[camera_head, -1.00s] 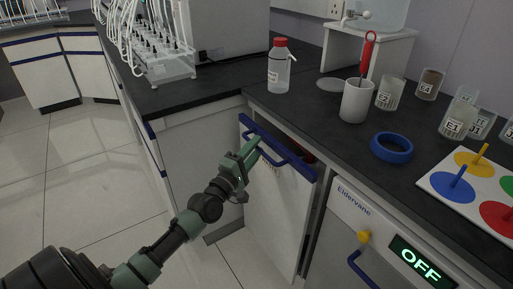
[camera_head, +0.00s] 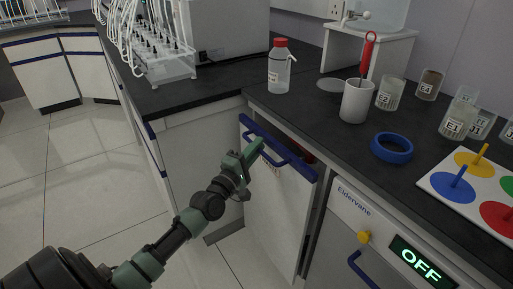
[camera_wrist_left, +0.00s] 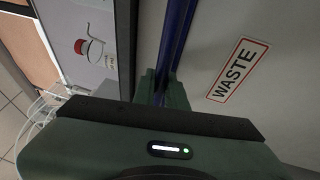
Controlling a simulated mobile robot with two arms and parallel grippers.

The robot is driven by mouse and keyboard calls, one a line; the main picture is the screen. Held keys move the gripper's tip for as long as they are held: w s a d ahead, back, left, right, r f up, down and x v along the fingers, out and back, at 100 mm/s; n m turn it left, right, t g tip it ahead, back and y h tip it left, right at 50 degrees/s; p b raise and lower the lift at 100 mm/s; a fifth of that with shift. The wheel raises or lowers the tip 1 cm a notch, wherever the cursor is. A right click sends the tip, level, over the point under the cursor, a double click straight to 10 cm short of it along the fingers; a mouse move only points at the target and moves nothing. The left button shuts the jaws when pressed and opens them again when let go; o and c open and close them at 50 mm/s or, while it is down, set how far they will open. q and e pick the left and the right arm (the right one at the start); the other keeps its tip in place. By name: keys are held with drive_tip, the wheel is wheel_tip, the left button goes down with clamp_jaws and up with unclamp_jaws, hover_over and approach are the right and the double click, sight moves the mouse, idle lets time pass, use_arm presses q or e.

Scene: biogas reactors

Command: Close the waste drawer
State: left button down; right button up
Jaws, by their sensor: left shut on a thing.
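The waste drawer (camera_head: 272,200) is a white front with a blue top edge, under the dark counter. It stands out a little from the cabinet, with a gap behind its top edge where something reddish shows. A blue bar handle (camera_head: 285,159) runs across its upper part. My left gripper (camera_head: 254,150) is at the left part of this handle and is shut on it. In the left wrist view the blue handle (camera_wrist_left: 178,40) runs down between the fingers, beside the red-framed WASTE label (camera_wrist_left: 238,70). The fingers partly hide the handle. My right gripper is not in view.
On the counter stand a red-capped bottle (camera_head: 280,68), a white cup (camera_head: 355,101) with a red-handled tool, a blue ring (camera_head: 391,148) and several labelled beakers. An appliance (camera_head: 375,243) reading OFF is right of the drawer. Floor (camera_head: 90,180) at left is clear.

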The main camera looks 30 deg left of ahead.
sight(269, 143)
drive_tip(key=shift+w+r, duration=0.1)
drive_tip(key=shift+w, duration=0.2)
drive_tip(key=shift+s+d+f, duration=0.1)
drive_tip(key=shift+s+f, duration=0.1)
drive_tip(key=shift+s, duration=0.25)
use_arm(q)
drive_tip(key=shift+w+d, duration=0.1)
drive_tip(key=shift+w, duration=0.15)
drive_tip(key=w, duration=0.1)
drive_tip(key=w+d, duration=0.1)
drive_tip(key=w, duration=0.1)
drive_tip(key=shift+w+d, duration=0.2)
drive_tip(key=c, duration=1.7)
unclamp_jaws()
drive_tip(key=shift+c, duration=0.2)
drive_tip(key=shift+o, duration=1.4)
drive_tip(key=shift+w+d, duration=0.1)
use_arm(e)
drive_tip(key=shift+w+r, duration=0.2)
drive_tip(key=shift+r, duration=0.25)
